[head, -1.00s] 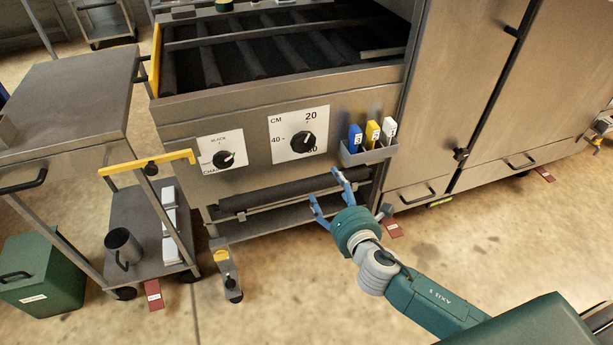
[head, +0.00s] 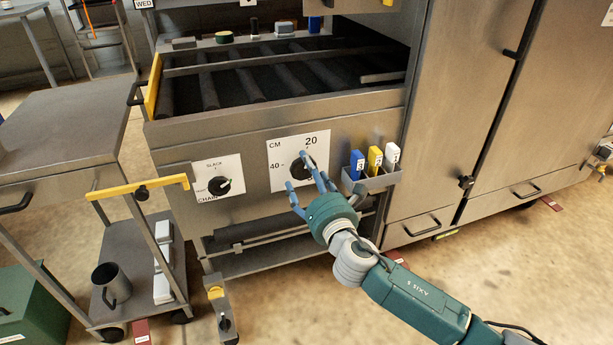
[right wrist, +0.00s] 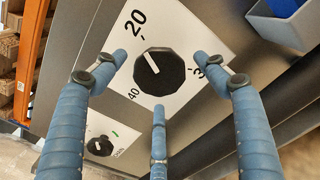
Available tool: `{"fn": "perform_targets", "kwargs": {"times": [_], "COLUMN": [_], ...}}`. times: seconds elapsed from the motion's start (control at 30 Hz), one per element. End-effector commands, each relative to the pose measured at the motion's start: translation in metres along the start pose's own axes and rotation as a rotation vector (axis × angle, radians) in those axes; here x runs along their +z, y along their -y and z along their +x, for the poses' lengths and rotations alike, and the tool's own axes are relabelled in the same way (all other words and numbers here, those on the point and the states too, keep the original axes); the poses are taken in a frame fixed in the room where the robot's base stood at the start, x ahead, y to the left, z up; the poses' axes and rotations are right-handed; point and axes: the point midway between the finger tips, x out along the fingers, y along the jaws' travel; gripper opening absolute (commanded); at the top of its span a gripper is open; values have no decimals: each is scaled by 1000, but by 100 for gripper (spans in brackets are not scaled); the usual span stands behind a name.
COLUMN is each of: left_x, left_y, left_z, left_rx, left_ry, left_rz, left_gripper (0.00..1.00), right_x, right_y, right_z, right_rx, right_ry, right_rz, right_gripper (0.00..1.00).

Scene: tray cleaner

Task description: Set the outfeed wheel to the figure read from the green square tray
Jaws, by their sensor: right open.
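The outfeed wheel appears to be the black dial on the white CM plate (head: 281,149) on the machine's front. In the right wrist view the dial (right wrist: 160,72) is unobstructed, with 20 upper left, 40 lower left and another figure at right, partly covered by a finger. Contact cannot be told. I cannot make out a green square tray. My left gripper is out of view.
A second dial (head: 219,186) marked SLACK and CHAIN is left of the CM plate. A grey holder (head: 376,181) with blue, yellow and white tags is close on the right. A steel cart with a yellow bar (head: 137,187) stands left; a roller bed (head: 265,75) lies above.

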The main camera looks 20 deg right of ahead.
Motion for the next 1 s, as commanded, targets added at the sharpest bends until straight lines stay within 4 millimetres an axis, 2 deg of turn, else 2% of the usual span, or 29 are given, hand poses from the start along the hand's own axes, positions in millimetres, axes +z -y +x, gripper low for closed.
{"fn": "perform_targets", "kwargs": {"times": [0.37, 0.5, 0.6, 1.0], "left_x": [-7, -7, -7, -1], "left_y": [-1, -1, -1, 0], "left_z": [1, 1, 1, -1], "left_rx": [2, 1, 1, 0], "left_ry": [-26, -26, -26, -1], "left_rz": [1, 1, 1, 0], "left_gripper": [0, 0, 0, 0], "right_x": [0, 0, 0, -1], "right_y": [0, 0, 0, -1], "right_z": [6, 6, 6, 5], "right_rx": [1, 1, 1, 0], "right_ry": [-1, -1, -1, -3], "right_rz": [1, 1, 1, 67], "right_gripper": [72, 44, 28, 28]}}
